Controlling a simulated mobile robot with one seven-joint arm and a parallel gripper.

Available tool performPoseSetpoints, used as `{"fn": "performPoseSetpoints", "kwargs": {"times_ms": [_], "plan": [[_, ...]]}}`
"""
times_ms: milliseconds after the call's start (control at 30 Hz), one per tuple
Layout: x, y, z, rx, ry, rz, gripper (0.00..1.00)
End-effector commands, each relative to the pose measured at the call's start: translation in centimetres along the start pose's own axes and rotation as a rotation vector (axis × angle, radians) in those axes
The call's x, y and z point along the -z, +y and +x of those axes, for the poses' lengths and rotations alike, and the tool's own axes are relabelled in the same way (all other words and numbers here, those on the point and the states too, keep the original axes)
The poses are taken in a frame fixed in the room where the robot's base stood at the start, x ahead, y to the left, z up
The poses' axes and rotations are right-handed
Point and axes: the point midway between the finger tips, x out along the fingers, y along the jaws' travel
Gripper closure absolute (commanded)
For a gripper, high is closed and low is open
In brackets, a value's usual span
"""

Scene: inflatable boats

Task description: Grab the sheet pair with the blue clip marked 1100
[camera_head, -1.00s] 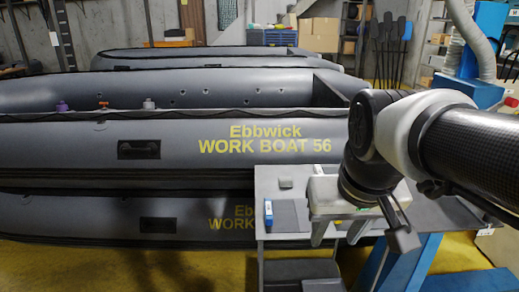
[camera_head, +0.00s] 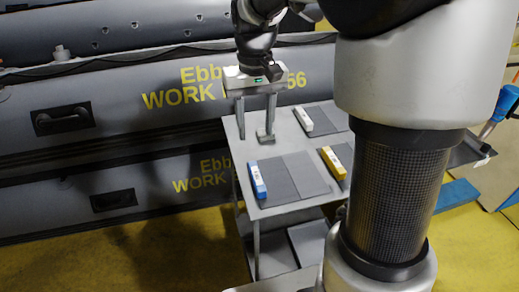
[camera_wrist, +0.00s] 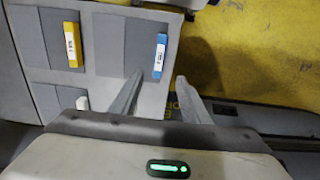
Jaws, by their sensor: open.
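A pair of dark grey sheets (camera_head: 302,178) lies on the grey cart top, with a blue clip (camera_head: 257,181) along its left edge. The clip bears a white label too small to read; it also shows in the wrist view (camera_wrist: 159,56). My gripper (camera_head: 254,137) is open and empty, above the cart's back left part, behind the blue clip in the head view. In the wrist view its two fingers (camera_wrist: 158,80) are spread, with the blue clip seen just beyond and between their tips.
Two other sheet pairs lie on the cart top (camera_head: 233,142), one with a yellow clip (camera_head: 333,162) and one with a white clip (camera_head: 303,120). Grey inflatable boats (camera_head: 110,110) stand close behind and left of the cart. The yellow floor (camera_head: 150,245) is clear at front left.

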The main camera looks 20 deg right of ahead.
Motion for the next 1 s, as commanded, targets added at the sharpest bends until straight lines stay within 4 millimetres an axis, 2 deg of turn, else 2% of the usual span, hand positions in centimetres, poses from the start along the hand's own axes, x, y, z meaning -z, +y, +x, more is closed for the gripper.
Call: {"fn": "performPoseSetpoints", "kwargs": {"times_ms": [400,500,767,1000], "plan": [[-0.1,0.0,8.9,0.000,-0.005,0.001,0.58],[-0.1,0.0,10.4,0.000,-0.005,0.001,0.58],[-0.1,0.0,12.2,0.000,-0.002,0.000,0.58],[0.1,0.1,15.8,0.000,-0.004,-0.001,0.58]]}}
